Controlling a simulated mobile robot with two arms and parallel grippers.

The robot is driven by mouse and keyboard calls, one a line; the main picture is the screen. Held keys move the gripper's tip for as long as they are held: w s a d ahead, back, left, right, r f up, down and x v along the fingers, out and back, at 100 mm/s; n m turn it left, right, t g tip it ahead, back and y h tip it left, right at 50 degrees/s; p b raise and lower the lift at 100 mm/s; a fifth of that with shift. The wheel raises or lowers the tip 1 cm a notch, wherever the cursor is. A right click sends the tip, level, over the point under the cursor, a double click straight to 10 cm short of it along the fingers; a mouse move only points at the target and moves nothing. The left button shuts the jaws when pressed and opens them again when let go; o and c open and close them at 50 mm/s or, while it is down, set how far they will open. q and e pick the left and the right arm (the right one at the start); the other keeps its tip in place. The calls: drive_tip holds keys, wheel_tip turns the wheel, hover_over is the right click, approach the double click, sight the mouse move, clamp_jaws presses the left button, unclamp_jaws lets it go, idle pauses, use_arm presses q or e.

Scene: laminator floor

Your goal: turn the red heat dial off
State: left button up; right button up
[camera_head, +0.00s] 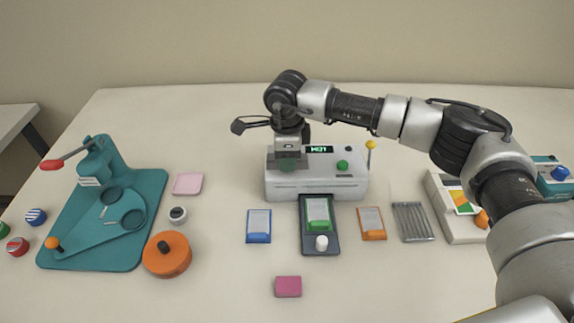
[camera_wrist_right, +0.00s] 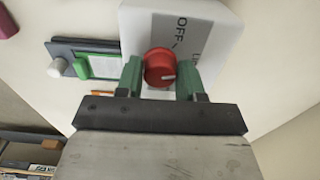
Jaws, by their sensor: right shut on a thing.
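The red heat dial (camera_wrist_right: 160,68) is on the white laminator in the right wrist view. The fingers of my right gripper (camera_wrist_right: 160,77) are shut on it, one green finger on each side. The dial's white mark points right in that view, while the printed word OFF is above the dial. In the head view my right gripper (camera_head: 287,163) is over the left part of the white laminator (camera_head: 330,188) and hides the dial. A lit green display shows on the laminator beside the gripper. My left gripper is not in view.
A green knob (camera_head: 343,165) and a yellow-tipped lever (camera_head: 370,146) are on the laminator's right. A dark tray (camera_head: 334,243) with a green-edged card is in front. Blue (camera_head: 258,226) and orange (camera_head: 371,223) card pieces lie beside it. A teal press (camera_head: 110,225) stands left.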

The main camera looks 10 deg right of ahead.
drive_tip(key=n+b, duration=0.3)
drive_tip(key=n, duration=0.1)
drive_tip(key=shift+f+n+b, duration=0.1)
drive_tip(key=shift+n+b, duration=0.2)
drive_tip(key=shift+b, duration=0.1)
drive_tip(key=shift+r+n+b, duration=0.2)
drive_tip(key=shift+n+b, duration=1.05)
drive_tip(key=shift+n, duration=0.75)
drive_tip(key=shift+w, duration=0.1)
drive_tip(key=o, duration=0.9)
drive_tip(key=shift+r, duration=0.1)
wheel_tip(320, 180, up, 11)
drive_tip(key=shift+f+b, duration=0.2)
drive_tip(key=shift+b, duration=0.15)
drive_tip(key=shift+f, duration=0.1)
